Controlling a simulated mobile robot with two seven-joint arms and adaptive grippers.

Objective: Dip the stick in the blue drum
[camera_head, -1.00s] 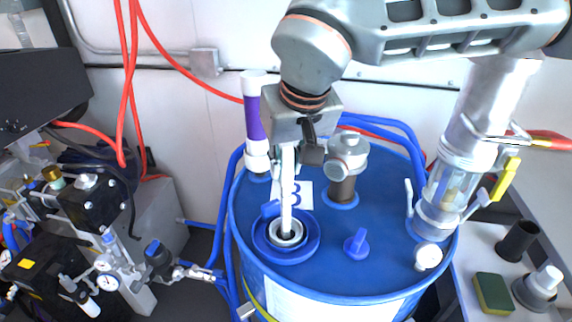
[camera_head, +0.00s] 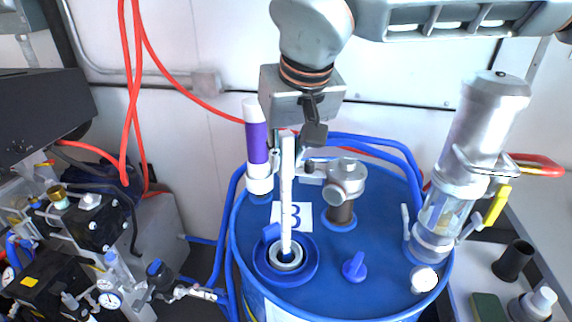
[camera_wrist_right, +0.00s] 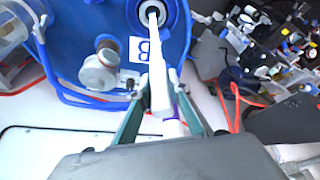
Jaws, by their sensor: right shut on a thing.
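The blue drum (camera_head: 385,262) stands upright in the middle of the head view, with a round opening (camera_head: 285,262) near the front of its top. The white stick (camera_head: 288,195) stands almost upright, with its lower end at this opening. I cannot tell how far inside the tip reaches. My right gripper (camera_head: 289,142) is shut on the stick's upper end, above the drum. The wrist view shows the stick (camera_wrist_right: 158,55) running from between the fingers (camera_wrist_right: 163,105) to the drum opening (camera_wrist_right: 152,12). My left gripper is out of view.
On the drum stand a purple-and-white tube (camera_head: 257,145), a metal fitting (camera_head: 345,185), a blue valve handle (camera_head: 354,266) and a tall clear-and-metal cylinder (camera_head: 465,150). Blue hoses (camera_head: 375,143) run behind. Valves and gauges (camera_head: 105,280) stand at the left.

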